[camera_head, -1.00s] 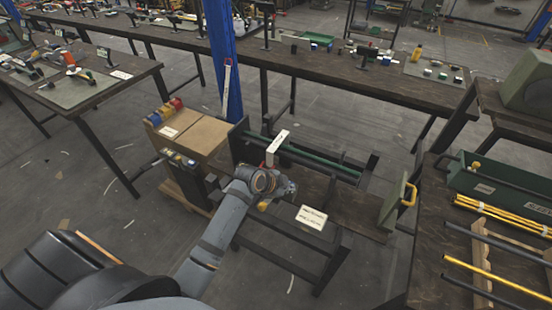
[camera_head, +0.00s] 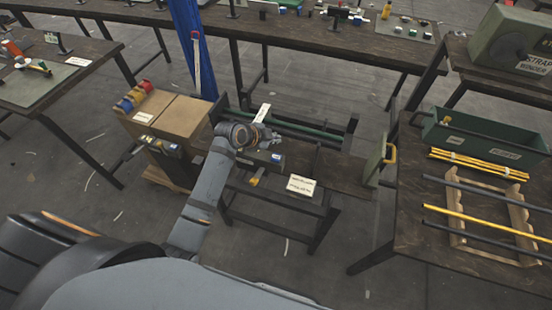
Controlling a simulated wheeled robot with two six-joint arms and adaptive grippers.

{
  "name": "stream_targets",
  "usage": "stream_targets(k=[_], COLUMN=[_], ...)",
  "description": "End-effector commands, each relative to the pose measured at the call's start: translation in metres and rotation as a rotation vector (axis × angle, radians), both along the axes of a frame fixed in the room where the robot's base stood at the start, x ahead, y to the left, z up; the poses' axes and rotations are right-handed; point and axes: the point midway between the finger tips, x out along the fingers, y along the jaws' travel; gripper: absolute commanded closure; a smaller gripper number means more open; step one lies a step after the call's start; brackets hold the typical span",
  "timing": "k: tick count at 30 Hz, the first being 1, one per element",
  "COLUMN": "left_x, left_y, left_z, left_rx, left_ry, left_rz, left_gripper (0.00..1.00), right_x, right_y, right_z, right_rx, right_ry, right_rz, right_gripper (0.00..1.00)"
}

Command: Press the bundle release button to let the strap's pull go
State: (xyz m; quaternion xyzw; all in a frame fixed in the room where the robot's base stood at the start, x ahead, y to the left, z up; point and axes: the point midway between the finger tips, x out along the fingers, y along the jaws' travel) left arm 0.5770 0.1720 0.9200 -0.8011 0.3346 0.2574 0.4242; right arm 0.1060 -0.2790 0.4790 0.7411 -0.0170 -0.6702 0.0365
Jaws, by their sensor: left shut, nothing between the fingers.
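My left gripper (camera_head: 273,142) is at the end of the grey arm reaching in from lower left. It is above the near-left part of the press bench, small and partly hidden by my wrist. It is shut and holds nothing. Just below it are a dark block (camera_head: 266,161) and a small yellow part (camera_head: 257,177). I cannot tell which part is the bundle release button. A bundle of yellow rods (camera_head: 478,164) with pale bands lies on the right table. A green machine (camera_head: 511,37) labelled as a strap winder stands at upper right. My right gripper is out of view.
A green plate with a yellow handle (camera_head: 379,158) is at the bench's right end. A green trough (camera_head: 480,137) sits on the right table.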

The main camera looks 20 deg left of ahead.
Motion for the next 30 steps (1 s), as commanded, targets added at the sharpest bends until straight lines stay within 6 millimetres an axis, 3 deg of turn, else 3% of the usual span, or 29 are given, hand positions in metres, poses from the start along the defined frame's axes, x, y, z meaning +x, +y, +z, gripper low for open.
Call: stream_targets(k=[1,10,17,30], left_x=[0.000,0.000,0.000,0.000], left_y=[0.000,0.000,0.000,0.000], left_z=[-0.013,-0.056,-0.072,-0.072], left_rx=[0.000,0.001,0.000,0.000], left_ry=[0.000,0.000,0.000,0.000], left_rz=[0.000,0.001,0.000,0.000], left_gripper=[1.00,1.00,1.00,1.00], right_x=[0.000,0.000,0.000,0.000], right_y=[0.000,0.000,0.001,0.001], right_z=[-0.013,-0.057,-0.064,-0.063], right_rx=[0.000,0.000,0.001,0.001], right_ry=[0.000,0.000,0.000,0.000], right_rz=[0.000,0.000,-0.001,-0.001], right_gripper=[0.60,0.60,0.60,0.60])
